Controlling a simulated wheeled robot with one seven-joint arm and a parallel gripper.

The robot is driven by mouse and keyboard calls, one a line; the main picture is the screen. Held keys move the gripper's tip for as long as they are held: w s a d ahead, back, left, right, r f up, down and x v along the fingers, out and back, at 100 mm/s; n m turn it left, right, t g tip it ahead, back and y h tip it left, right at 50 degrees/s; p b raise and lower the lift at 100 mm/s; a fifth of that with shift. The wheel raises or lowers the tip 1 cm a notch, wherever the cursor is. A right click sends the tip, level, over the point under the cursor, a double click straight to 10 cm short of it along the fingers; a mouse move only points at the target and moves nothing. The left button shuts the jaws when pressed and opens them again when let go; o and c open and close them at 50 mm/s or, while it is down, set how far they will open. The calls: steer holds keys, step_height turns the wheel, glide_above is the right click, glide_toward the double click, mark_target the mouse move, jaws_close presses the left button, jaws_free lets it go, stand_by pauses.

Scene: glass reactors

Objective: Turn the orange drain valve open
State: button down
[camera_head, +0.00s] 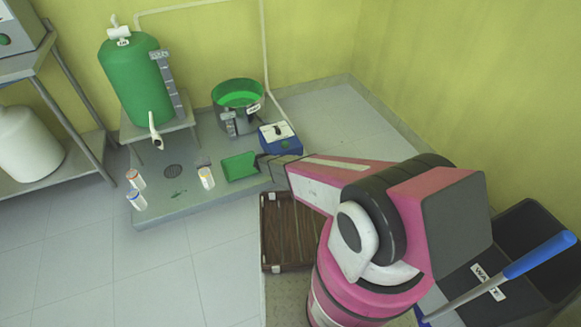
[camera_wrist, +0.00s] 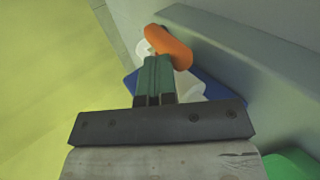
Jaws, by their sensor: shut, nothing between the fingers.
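The orange drain valve handle (camera_wrist: 169,47) shows in the wrist view as a short rounded bar lying at a slant, with white parts around it. My gripper (camera_wrist: 158,60) is shut and empty, its green fingertips together. The fingertips overlap the lower edge of the orange handle in the picture; I cannot tell whether they touch it. In the head view my gripper (camera_head: 259,162) is at the green tray, in front of the blue box. I cannot make out the orange handle in the head view.
A blue box with a white top (camera_head: 280,138) stands behind my gripper; blue also shows in the wrist view (camera_wrist: 213,88). A green tray (camera_head: 239,166), a pot of green liquid (camera_head: 228,118) and several small bottles stand on the grey platform. A green tank (camera_head: 136,82) stands behind left.

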steer(key=shift+s+a+f, duration=0.1)
steer(key=shift+a+f, duration=0.1)
steer(key=shift+f, duration=0.1)
stand_by(0.5)
steer(key=v, duration=1.2)
steer(key=shift+d+r, duration=0.25)
steer(key=shift+r, duration=0.2)
steer(key=s+d+r+m+g+y, duration=0.1)
steer(key=s+d+r+y, duration=0.2)
steer(key=r, duration=0.8)
steer(key=s+d+r+m+g+y, duration=0.1)
steer(key=s+d+r+y, duration=0.3)
steer(key=s+d+r, duration=0.4)
steer(key=s+d+r+m+g+y, duration=0.1)
steer(key=s+d+r+y, duration=0.2)
steer(key=s+d+r, duration=0.3)
steer(key=d+r, duration=0.3)
steer(key=r, duration=0.4)
steer(key=shift+d+r+m, duration=0.15)
steer(key=shift+r+m, duration=0.15)
